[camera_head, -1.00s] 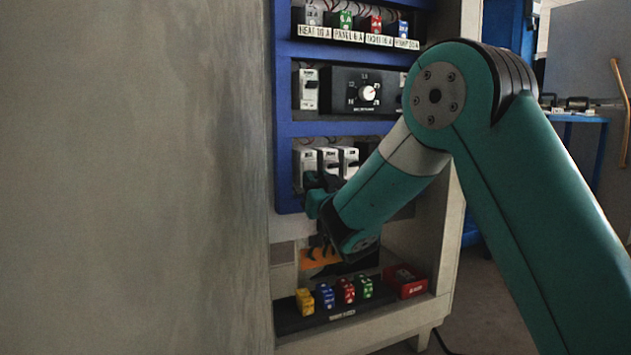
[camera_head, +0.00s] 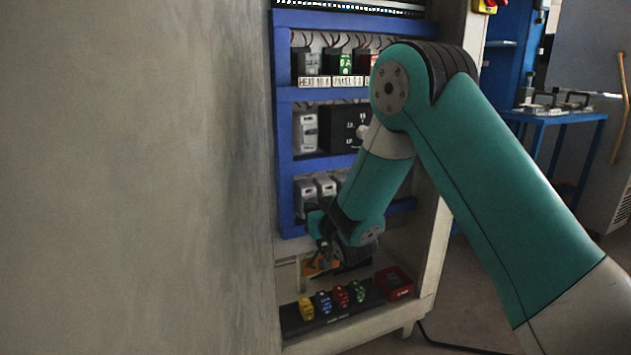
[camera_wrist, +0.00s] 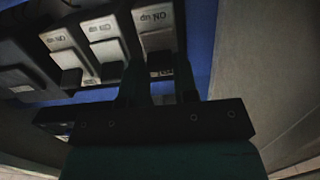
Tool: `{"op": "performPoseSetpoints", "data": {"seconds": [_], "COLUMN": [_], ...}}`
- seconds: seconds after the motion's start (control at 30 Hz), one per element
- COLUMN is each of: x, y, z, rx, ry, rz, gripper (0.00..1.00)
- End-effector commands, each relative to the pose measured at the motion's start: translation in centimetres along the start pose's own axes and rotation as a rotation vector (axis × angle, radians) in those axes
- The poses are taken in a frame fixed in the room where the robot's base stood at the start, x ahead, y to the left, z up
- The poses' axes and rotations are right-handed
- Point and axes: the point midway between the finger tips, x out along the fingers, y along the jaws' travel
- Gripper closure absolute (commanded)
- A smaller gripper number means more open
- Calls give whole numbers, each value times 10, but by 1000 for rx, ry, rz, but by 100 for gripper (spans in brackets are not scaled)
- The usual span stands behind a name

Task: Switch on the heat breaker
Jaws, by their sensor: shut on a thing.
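A row of pale breakers (camera_head: 325,184) sits on the lower shelf of the blue frame. In the wrist view, several show up close, some with "ON up" on their faces and a grey toggle below. My gripper (camera_head: 318,222) is at the lower left of this row. In the wrist view, my gripper (camera_wrist: 160,76) has its two dark fingers closed around the toggle (camera_wrist: 160,62) of the rightmost breaker (camera_wrist: 158,30). I cannot read a heat label on this breaker. A "HEAT 10 A" label (camera_head: 314,82) is on the top shelf.
A dark panel with a knob and a pale switch (camera_head: 306,133) are on the middle shelf. Coloured blocks (camera_head: 340,297) and a red box (camera_head: 393,282) are on the cabinet floor below. The cabinet wall (camera_wrist: 250,60) stands close on the right in the wrist view.

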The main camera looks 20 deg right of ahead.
Motion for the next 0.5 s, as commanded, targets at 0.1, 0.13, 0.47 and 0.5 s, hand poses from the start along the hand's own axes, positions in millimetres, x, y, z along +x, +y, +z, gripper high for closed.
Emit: {"op": "performPoseSetpoints", "data": {"seconds": [0.1,0.13,0.47,0.5], "x": [-1,-1,1,2], "y": [0,0,0,0], "z": [-16,-16,-18,-18], "rx": [1,1,-1,0], "ry": [-74,-92,-258,-273], "rz": [1,0,0,0], "gripper": [96,96,96,96]}}
